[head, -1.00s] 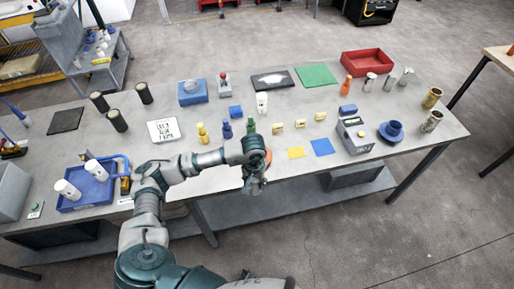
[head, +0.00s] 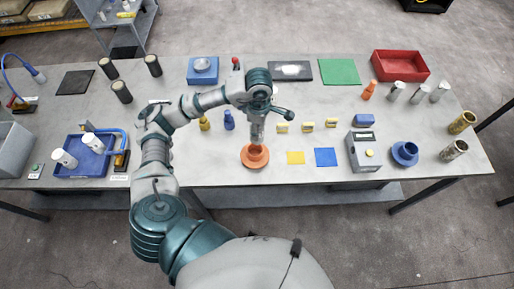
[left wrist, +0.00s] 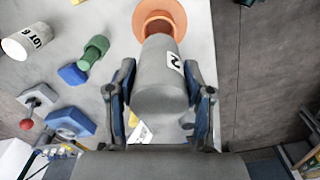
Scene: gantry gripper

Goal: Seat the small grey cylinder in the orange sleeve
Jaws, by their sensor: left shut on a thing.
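The orange sleeve (head: 255,158) stands upright with a wide flange near the table's front edge. It also shows at the top of the left wrist view (left wrist: 168,8). My left gripper (head: 257,128) points down above it. In the left wrist view my left gripper (left wrist: 162,100) is shut on a grey cylinder (left wrist: 158,75) with a white label marked 2. The cylinder's far end overlaps the sleeve's near side in that view. I cannot tell whether they touch. My right gripper is not in view.
Yellow blocks (head: 307,127) and a yellow square (head: 296,158) lie right of the sleeve. A grey box (head: 362,152) and a blue flanged part (head: 405,153) stand farther right. Several grey cylinders (head: 418,93) stand near the red tray (head: 400,66). A blue tray (head: 84,158) is at the left.

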